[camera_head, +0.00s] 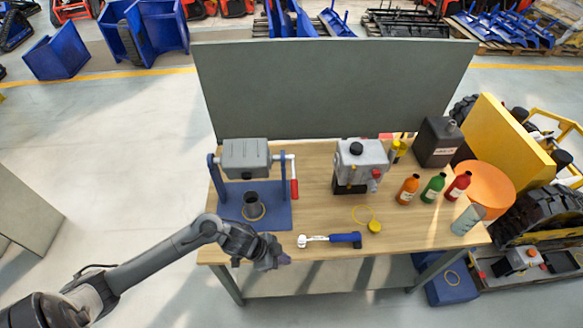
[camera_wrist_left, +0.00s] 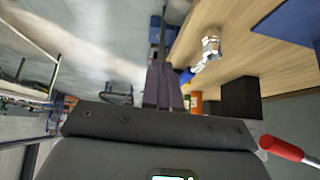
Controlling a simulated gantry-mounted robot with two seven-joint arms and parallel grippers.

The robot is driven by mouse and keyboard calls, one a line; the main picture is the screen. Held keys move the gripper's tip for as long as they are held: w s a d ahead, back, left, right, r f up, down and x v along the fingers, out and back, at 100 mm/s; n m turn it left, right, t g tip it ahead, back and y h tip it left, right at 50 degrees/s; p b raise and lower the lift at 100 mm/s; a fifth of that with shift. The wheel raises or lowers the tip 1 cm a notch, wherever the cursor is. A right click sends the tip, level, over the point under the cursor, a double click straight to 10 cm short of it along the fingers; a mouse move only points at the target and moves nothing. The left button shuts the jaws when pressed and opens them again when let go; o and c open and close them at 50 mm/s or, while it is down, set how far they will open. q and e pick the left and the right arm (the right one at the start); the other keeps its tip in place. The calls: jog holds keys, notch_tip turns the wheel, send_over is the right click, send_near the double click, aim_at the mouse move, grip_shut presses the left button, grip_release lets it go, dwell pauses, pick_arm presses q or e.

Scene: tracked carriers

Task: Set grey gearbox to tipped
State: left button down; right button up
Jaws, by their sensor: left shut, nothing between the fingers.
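The grey gearbox (camera_head: 246,157) hangs level between the uprights of a blue stand (camera_head: 281,216) at the table's left end. A crank with a red handle (camera_head: 294,187) sticks out on its right side, the handle pointing down. A black cup (camera_head: 252,203) stands on the stand's base below the gearbox. My left gripper (camera_head: 281,261) is shut and empty at the table's front edge, in front of the stand and apart from it. Its closed fingers also show in the left wrist view (camera_wrist_left: 163,85), with the red handle (camera_wrist_left: 285,150) at lower right. My right gripper is not in view.
A ratchet tool with a blue handle (camera_head: 345,239) lies right of the gripper. A second grey machine (camera_head: 360,163) stands mid-table, a yellow ring with a cap (camera_head: 374,226) before it. Orange (camera_head: 407,189), green (camera_head: 433,187) and red (camera_head: 459,185) bottles stand at right. A grey panel (camera_head: 335,88) closes the back.

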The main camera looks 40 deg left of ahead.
pick_arm(q)
jog(key=w+a+r+t+y+p, duration=0.1)
jog(key=w+a+r+p, duration=0.25)
jog(key=r, duration=0.35)
jog(key=w+a+r+m+p, duration=0.1)
jog(key=w+a+r+p, duration=0.25)
jog(key=r, duration=0.45)
jog(key=w+a+r+t+y+p, duration=0.1)
jog(key=w+a+r+p, duration=0.25)
jog(key=r, duration=0.35)
send_over(292, 195)
jog(key=d, duration=0.1)
notch_tip(292, 195, down, 8)
jog(key=shift+s+d+r+b, duration=0.15)
jog(key=shift+b, duration=0.2)
jog(key=shift+a+f, duration=0.25)
jog(key=shift+f, duration=0.35)
jog(key=shift+a+f, duration=0.25)
jog(key=shift+f, duration=0.4)
jog(key=shift+a+f, duration=0.25)
jog(key=shift+f, duration=0.35)
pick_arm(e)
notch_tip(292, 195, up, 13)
pick_arm(q)
jog(key=shift+f, duration=0.1)
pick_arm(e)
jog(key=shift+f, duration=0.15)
